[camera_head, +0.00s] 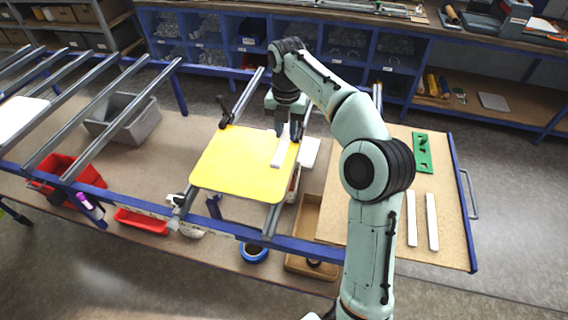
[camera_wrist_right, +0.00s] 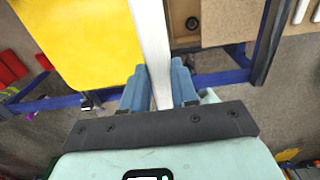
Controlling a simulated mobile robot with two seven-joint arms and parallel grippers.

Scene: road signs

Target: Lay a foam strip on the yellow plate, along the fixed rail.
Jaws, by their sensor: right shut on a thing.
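The yellow plate (camera_head: 235,165) lies flat across grey rails of the blue frame; it also shows in the right wrist view (camera_wrist_right: 85,45). My right gripper (camera_head: 284,128) is shut on a white foam strip (camera_head: 280,153) at the plate's right edge. In the right wrist view the strip (camera_wrist_right: 152,40) runs between the two blue fingers (camera_wrist_right: 158,90), alongside the plate's edge. I cannot tell whether the strip touches the plate. A grey rail (camera_head: 271,220) shows below the plate's right side. Two more white strips (camera_head: 411,218) (camera_head: 432,221) lie on the wooden board at right. My left gripper is not in view.
A green part (camera_head: 422,153) lies on the wooden board (camera_head: 385,150). A grey bin (camera_head: 122,118), red bins (camera_head: 70,175) and a blue tape roll (camera_head: 253,252) sit on the lower shelf.

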